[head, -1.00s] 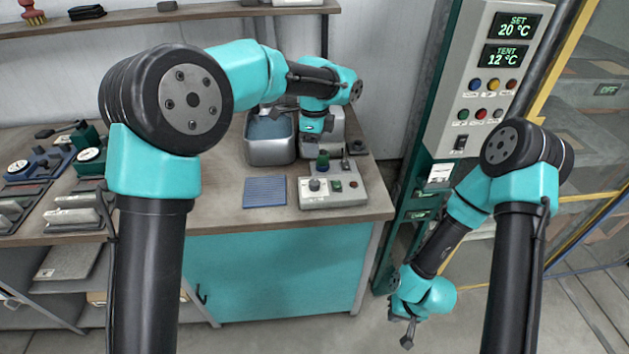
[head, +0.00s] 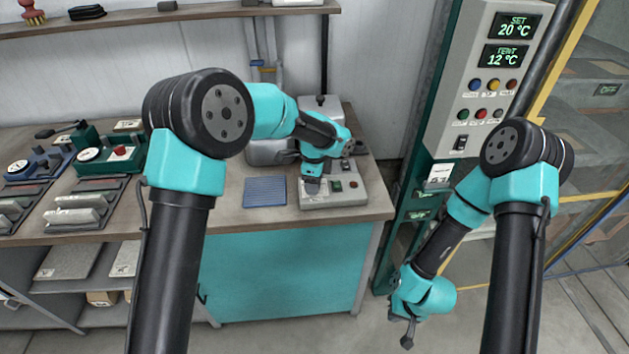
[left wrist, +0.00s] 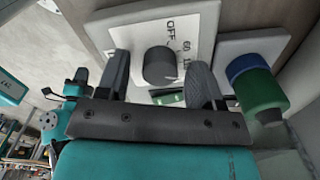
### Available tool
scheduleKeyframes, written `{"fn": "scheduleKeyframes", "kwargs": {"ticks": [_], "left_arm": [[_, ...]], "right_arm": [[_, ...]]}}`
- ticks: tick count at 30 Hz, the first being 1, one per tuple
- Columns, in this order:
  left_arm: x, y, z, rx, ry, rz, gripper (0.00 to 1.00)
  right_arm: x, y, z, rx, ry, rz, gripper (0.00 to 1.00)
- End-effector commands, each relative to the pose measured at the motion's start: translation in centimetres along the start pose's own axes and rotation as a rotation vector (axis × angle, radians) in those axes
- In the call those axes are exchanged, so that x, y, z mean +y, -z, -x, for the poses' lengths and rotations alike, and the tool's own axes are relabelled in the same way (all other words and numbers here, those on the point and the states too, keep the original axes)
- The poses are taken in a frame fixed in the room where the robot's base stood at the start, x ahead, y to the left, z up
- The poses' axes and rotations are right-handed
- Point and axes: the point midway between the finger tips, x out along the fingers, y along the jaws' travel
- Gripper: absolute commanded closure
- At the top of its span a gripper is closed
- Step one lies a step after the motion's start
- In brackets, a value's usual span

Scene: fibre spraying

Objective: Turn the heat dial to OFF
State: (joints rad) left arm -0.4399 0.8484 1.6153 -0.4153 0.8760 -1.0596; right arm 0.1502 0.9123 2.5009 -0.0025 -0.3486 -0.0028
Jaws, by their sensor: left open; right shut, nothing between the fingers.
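The heat dial (left wrist: 160,66) is a dark round knob on a pale control box (head: 350,194), with "OFF" printed beside it in the left wrist view. My left gripper (head: 311,190) is down at the left part of the box. Its fingers are open, one on each side of the dial in the left wrist view; I cannot tell whether they touch it. In the head view the gripper hides the dial. My right gripper (head: 408,338) is shut and empty, hanging low to the right of the bench.
A blue ribbed mat (head: 265,191) lies left of the box. A metal container (head: 268,152) stands behind. A blue and green cylinder (left wrist: 257,90) stands close to my left gripper. A tall control panel (head: 480,90) rises at the right.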

Motion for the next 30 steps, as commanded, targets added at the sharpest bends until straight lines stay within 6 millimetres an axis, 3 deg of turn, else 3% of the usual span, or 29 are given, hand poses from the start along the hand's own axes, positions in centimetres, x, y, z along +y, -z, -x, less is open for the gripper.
{"fn": "scheduleKeyframes", "kwargs": {"ticks": [7, 22, 30], "left_arm": [[0.0, -0.01, 0.0, 0.0, 0.0, 0.0, 0.41], [0.0, -0.01, 0.04, 0.0, 0.0, 0.0, 0.88], [0.0, -0.01, 0.05, 0.0, 0.0, 0.017, 0.88]], "right_arm": [[0.0, 0.0, 0.0, 0.0, 0.0, 0.0, 1.0], [0.0, 0.0, 0.0, 0.0, 0.0, 0.0, 1.0], [0.0, 0.0, 0.0, 0.0, 0.0, 0.0, 1.0]]}}
